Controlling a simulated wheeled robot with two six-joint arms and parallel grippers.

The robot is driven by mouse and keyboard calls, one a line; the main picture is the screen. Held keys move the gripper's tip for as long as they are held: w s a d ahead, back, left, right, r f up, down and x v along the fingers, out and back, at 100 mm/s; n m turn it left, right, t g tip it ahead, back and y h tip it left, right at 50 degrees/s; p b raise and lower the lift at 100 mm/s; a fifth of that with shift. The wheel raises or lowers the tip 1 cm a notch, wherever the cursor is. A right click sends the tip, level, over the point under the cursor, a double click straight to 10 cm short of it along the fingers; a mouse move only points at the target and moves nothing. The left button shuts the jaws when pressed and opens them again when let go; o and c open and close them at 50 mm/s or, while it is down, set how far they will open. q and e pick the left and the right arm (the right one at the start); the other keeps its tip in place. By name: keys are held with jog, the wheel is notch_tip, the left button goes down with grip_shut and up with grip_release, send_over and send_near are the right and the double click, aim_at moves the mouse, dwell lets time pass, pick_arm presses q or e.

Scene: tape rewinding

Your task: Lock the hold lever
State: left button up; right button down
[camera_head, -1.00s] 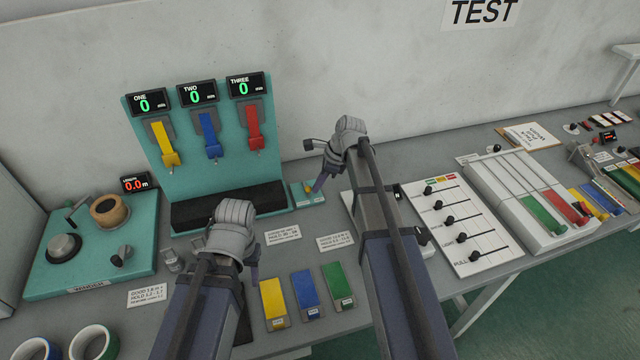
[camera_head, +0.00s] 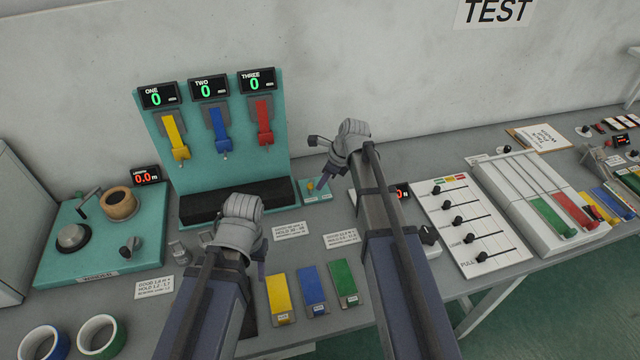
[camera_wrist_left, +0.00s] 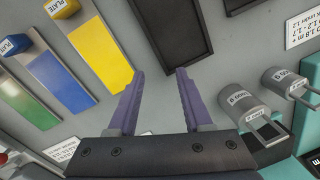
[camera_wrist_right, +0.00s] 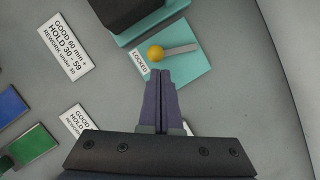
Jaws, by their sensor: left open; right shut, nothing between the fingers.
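The hold lever (camera_wrist_right: 182,49) is a short grey bar with a yellow ball knob (camera_wrist_right: 156,53) at one end. It sits on a small teal base (camera_wrist_right: 185,70) with a white "LOCKED" label (camera_wrist_right: 139,62) close beside the knob. My left gripper (camera_wrist_left: 160,72) is open and empty above the table, near the yellow plate (camera_wrist_left: 100,50).
The teal stand (camera_head: 185,178) with three coloured levers and displays is behind, left of the hold lever. Yellow, blue and green plates (camera_head: 312,290) lie in front. A winder (camera_head: 100,250) stands left, and a slider panel (camera_head: 475,220) right.

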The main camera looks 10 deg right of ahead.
jog(key=shift+d, duration=0.2)
jog(key=shift+s+d, duration=0.1)
jog(key=shift+d, duration=0.15)
pick_arm(q)
jog(key=shift+d, duration=0.1)
pick_arm(e)
jog(key=shift+s+d, duration=0.8)
jog(key=shift+d, duration=0.2)
pick_arm(q)
jog(key=shift+d+r+p, duration=0.1)
jog(key=shift+r+p, duration=0.6)
pick_arm(e)
jog(key=shift+s+d+r, duration=0.35)
jog(key=shift+d+r, duration=0.25)
jog(key=shift+r, duration=0.1)
pick_arm(q)
notch_tip(320, 180, up, 8)
jog(key=p, duration=0.8)
pick_arm(e)
jog(key=v, duration=0.8)
jog(key=shift+r, duration=0.25)
